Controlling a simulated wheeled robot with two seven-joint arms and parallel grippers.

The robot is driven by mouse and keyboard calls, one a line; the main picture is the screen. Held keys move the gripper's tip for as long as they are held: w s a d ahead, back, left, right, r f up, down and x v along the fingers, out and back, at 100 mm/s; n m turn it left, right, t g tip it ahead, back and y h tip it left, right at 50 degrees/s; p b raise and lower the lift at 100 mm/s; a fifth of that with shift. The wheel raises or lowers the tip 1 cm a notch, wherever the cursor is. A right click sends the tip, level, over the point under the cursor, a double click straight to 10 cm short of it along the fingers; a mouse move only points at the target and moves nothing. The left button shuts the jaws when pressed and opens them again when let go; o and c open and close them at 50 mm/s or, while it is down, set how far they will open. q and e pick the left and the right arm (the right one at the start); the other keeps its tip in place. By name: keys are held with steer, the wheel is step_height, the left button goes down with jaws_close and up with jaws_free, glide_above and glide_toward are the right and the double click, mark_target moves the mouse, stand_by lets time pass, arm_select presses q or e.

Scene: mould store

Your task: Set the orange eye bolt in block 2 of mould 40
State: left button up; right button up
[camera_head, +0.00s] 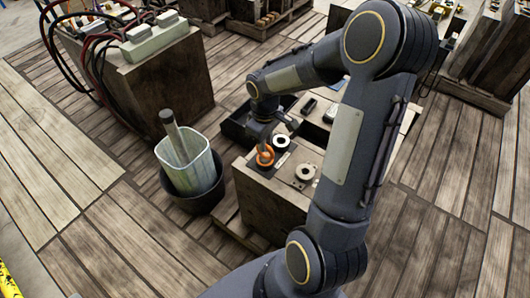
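The orange eye bolt (265,159) is at the left corner of the top of a brown block (264,200), near the middle of the head view. Its ring stands upright. My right gripper (264,147) comes down from above, with its lower end overlapping the top of the ring. Whether its fingers grip the ring is too small to tell. The bolt's shank and its seat are hidden. A pale ring-shaped fitting (305,172) and a dark-and-white round fitting (281,142) are on the same top. I see no readable block numbers. My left gripper is out of view.
A pale bin (188,172) in a dark tub, with a grey cylinder standing in it, is close left of the block. A dark tray (237,128) is behind. A hose-covered block (165,75) stands back left. Plank floor is clear at front left and right.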

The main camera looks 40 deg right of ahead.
jaws_close()
steer(key=shift+r, duration=0.1)
steer(key=shift+r+p, duration=1.75)
steer(key=shift+r, duration=0.3)
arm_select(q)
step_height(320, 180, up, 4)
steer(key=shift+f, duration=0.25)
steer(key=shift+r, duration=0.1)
